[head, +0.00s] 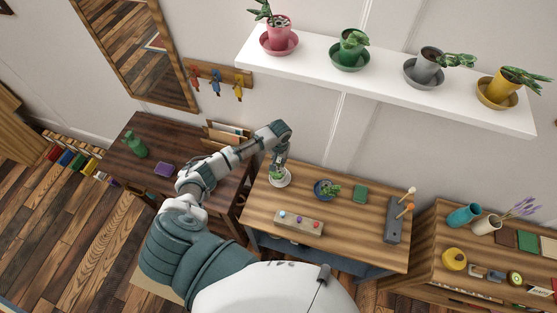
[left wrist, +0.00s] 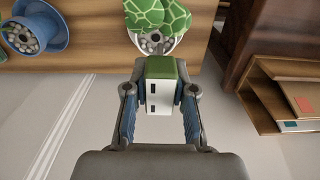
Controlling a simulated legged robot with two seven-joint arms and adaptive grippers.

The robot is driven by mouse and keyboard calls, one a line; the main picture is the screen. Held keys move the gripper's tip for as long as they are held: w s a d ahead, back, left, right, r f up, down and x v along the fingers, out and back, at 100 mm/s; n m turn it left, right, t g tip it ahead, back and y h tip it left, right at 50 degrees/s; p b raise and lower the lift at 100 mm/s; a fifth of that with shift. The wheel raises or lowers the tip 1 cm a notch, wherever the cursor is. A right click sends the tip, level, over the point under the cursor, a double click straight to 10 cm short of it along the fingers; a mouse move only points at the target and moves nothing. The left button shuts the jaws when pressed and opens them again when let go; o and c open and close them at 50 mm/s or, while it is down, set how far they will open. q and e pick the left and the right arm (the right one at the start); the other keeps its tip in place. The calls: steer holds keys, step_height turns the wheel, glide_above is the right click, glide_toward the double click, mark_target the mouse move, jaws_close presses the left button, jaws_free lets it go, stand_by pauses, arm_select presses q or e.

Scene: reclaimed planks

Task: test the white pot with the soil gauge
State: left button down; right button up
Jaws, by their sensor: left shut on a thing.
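The white pot (head: 281,180) stands near the back left of the middle table, holding a green patterned plant. In the left wrist view the plant and part of the white pot's rim and pebbles (left wrist: 157,42) show at the top. My left gripper (head: 279,158) is over the white pot. In the left wrist view my left gripper (left wrist: 160,101) is shut on the soil gauge (left wrist: 159,92), a white box with a green end and two dark slots. The gauge's far end is hidden, so I cannot tell whether it touches the soil. My right gripper is out of view.
A blue pot (head: 325,188) stands right of the white pot. A block with coloured knobs (head: 298,222), a green pad (head: 360,193) and a grey tool holder (head: 393,224) share the table. A paper rack (left wrist: 262,98) is close on the left-hand desk (head: 126,162).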

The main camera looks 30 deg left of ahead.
arm_select(q)
steer(key=shift+f, duration=0.3)
steer(key=shift+a+f, duration=0.25)
steer(key=shift+a, duration=0.05)
steer(key=shift+a+f+b, duration=0.15)
steer(key=shift+f+b, duration=0.15)
steer(key=shift+f, duration=0.15)
steer(key=shift+d+r, duration=0.25)
steer(key=shift+d, duration=0.05)
steer(key=shift+r, duration=0.75)
steer(key=shift+a+r+p, duration=0.2)
steer(key=shift+r+p, duration=0.3)
steer(key=shift+r, duration=0.1)
steer(key=shift+d+r, duration=0.1)
steer(key=shift+r, duration=1.3)
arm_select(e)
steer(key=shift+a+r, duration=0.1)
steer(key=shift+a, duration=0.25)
